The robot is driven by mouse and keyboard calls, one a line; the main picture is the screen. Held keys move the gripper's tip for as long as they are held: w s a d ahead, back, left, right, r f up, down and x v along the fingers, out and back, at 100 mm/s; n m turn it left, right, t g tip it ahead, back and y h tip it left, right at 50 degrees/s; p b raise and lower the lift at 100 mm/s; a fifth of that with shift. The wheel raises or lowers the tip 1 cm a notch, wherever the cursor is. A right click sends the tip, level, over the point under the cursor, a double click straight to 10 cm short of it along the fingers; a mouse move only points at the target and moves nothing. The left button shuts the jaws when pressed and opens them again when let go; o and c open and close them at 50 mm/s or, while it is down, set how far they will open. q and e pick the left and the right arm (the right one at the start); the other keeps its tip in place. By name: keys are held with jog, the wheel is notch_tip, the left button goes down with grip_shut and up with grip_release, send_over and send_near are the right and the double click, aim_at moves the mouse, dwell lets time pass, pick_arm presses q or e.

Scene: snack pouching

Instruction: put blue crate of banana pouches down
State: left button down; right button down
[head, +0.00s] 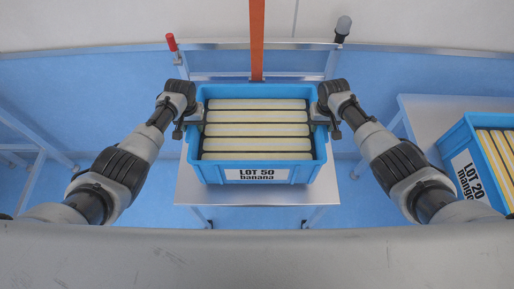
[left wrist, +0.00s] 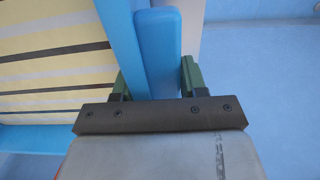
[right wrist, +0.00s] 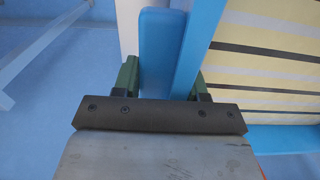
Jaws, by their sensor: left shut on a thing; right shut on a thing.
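The blue crate (head: 222,172) labelled "LOT 50 banana" is in the middle of the head view, over a small grey table (head: 190,190). Several pale yellow banana pouches (head: 257,130) lie in rows inside it. My left gripper (head: 190,122) is shut on the crate's left side; the left wrist view shows its green fingers on both sides of the blue rim (left wrist: 157,60). My right gripper (head: 326,122) is shut on the right side; the right wrist view shows the rim (right wrist: 163,60) between its fingers. Whether the crate's bottom touches the table is hidden.
A second blue crate (head: 459,150) labelled "LOT 20 mango" stands on a table (head: 425,115) at the right. An orange upright strip (head: 257,40) and a metal frame are behind the banana crate. A red-topped post (head: 171,42) is at back left. Blue floor lies around.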

pick_arm(q)
jog(key=shift+r, duration=0.45)
pick_arm(e)
jog(key=shift+r, duration=0.45)
pick_arm(q)
jog(key=shift+w+f, duration=0.1)
pick_arm(e)
jog(key=shift+w+f, duration=0.1)
pick_arm(q)
jog(key=shift+f, duration=0.15)
pick_arm(e)
jog(key=shift+d+f, duration=0.1)
jog(key=shift+f, duration=0.05)
